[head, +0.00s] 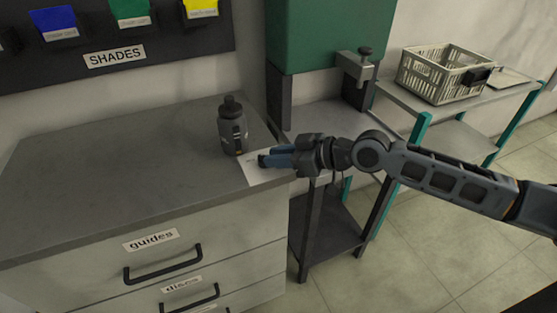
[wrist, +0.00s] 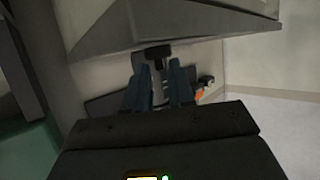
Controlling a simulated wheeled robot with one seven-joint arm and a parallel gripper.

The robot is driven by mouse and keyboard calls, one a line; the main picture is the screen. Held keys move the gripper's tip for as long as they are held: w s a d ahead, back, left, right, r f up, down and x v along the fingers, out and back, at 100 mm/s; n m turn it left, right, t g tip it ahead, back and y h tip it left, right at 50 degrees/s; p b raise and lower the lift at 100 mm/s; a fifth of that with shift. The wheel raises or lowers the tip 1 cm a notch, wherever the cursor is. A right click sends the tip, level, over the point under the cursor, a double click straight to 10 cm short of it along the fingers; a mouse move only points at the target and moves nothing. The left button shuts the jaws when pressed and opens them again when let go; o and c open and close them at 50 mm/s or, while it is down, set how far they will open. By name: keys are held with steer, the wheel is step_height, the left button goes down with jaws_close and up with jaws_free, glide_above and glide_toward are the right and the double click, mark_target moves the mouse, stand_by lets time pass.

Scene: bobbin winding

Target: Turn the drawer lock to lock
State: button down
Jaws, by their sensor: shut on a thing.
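My gripper (head: 265,159) reaches in from the right, beside the right edge of the drawer cabinet (head: 110,190) and near its top. In the wrist view, the two fingers of my gripper (wrist: 158,78) stand a little apart, with a dark piece (wrist: 157,53) at their tips. It has a black blocky end and a narrower stem. I cannot tell whether it is a key or the lock's knob. The drawers labelled "guides" (head: 162,262) and "discs" (head: 190,296) look closed. No drawer lock can be made out clearly, so its turn cannot be read.
A dark grey bottle (head: 232,128) stands upright on the cabinet top, just left of my fingertips. A white paper (head: 256,176) lies under them. A green machine (head: 320,35) stands behind. A crate (head: 440,75) sits on a shelf at right. The front floor is clear.

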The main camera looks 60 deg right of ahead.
steer(key=shift+f, duration=0.1)
stand_by(0.3)
steer(key=c, duration=1.2)
jaws_free()
steer(key=shift+w, duration=0.15)
